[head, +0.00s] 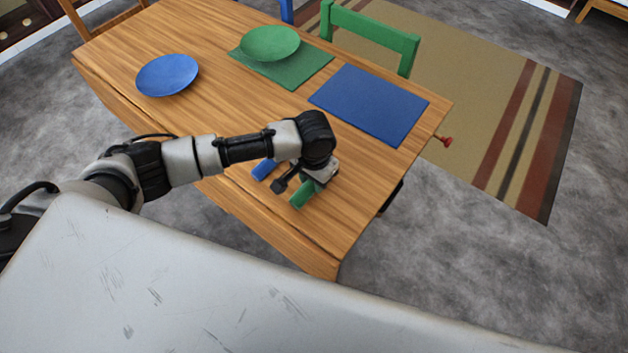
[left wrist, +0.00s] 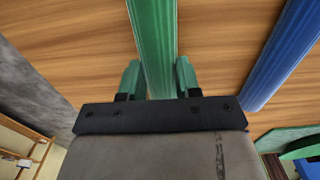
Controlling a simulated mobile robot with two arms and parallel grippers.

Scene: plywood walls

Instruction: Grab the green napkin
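The green napkin (head: 301,197) is a rolled cloth lying on the wooden table near its front edge, partly hidden by my left gripper (head: 299,187). In the left wrist view the green napkin (left wrist: 153,40) runs lengthwise between the two fingers of my left gripper (left wrist: 158,78). The fingers look open, one on each side of the roll, with a narrow gap visible at the left finger. Whether the right finger touches the cloth I cannot tell. My right gripper is in no view.
A rolled blue napkin (head: 264,169) lies close by on the left; it also shows in the left wrist view (left wrist: 285,55). Farther back are a blue placemat (head: 370,104), a blue plate (head: 167,75), and a green plate (head: 270,43) on a green placemat (head: 290,76). A green chair (head: 370,32) stands behind.

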